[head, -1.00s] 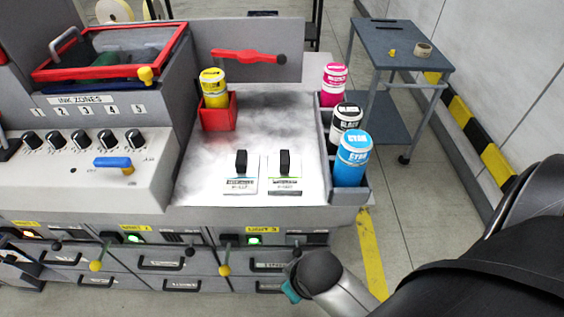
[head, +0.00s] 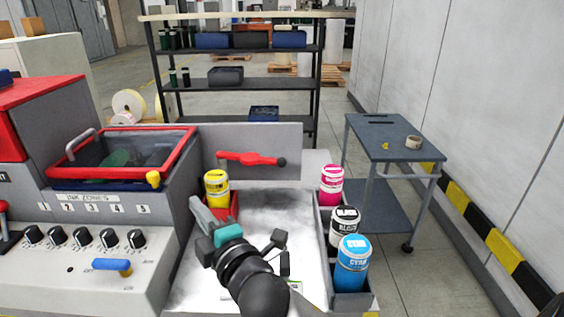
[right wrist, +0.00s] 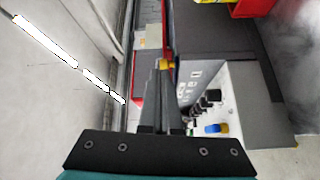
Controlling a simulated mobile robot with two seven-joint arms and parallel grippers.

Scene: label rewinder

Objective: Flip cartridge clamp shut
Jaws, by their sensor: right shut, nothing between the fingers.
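The red clamp lever (head: 250,159) with a dark knob lies roughly level across the grey back panel. Below its left end, a yellow cartridge (head: 217,188) stands upright in a red holder (head: 235,208), which is partly hidden by my gripper. My right gripper (head: 195,203) is shut and empty. In the head view its fingers point up and left, just left of the holder and below the lever, apart from the lever. Its closed fingers also show in the right wrist view (right wrist: 163,72). My left gripper is in neither view.
Magenta (head: 331,185), black (head: 344,227) and cyan (head: 352,263) cartridges stand in a rack at right. Left is the ink tray (head: 182,158) with a red rim and yellow knob (head: 153,178), above several black dials. A grey cart (head: 385,150) stands beyond.

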